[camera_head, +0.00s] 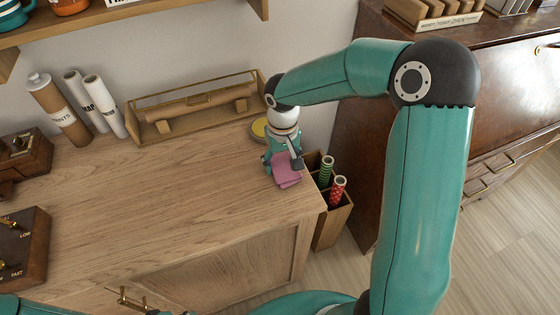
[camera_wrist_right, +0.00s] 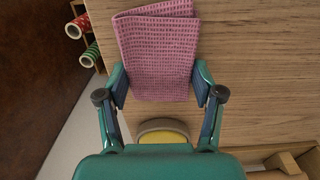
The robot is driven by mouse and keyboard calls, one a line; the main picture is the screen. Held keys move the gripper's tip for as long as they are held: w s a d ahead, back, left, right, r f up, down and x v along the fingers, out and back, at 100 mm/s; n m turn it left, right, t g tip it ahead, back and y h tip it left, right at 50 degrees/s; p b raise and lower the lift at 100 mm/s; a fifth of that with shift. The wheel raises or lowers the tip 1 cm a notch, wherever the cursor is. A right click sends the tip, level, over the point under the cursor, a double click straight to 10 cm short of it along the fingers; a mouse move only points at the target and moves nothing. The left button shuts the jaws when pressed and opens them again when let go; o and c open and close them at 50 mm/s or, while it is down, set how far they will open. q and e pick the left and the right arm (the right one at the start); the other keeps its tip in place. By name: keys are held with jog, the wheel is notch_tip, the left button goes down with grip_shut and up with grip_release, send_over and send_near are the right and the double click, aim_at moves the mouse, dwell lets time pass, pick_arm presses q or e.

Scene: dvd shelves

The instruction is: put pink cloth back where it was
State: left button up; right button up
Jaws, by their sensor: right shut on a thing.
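The pink cloth (camera_head: 287,178) is folded, with a waffle weave, at the right front corner of the wooden cabinet top (camera_head: 190,200). In the right wrist view the cloth (camera_wrist_right: 158,50) extends out from between the fingers (camera_wrist_right: 160,88), over the wood grain. I cannot tell whether the cloth touches the top. Of my left arm, only teal parts show along the bottom edge in the head view; its gripper is not visible.
A yellow-topped round tin (camera_head: 259,128) stands just behind the right gripper. A glass-sided box (camera_head: 195,105) lies along the wall. Paper rolls (camera_head: 100,100) stand at back left. A bin with green and red rolls (camera_head: 335,195) stands beside the right edge. The middle top is clear.

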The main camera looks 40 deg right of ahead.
aim_at(282, 162)
jog(key=shift+f, duration=0.15)
jog(key=o, duration=1.1)
notch_tip(282, 162, up, 12)
jog(key=shift+r, duration=0.2)
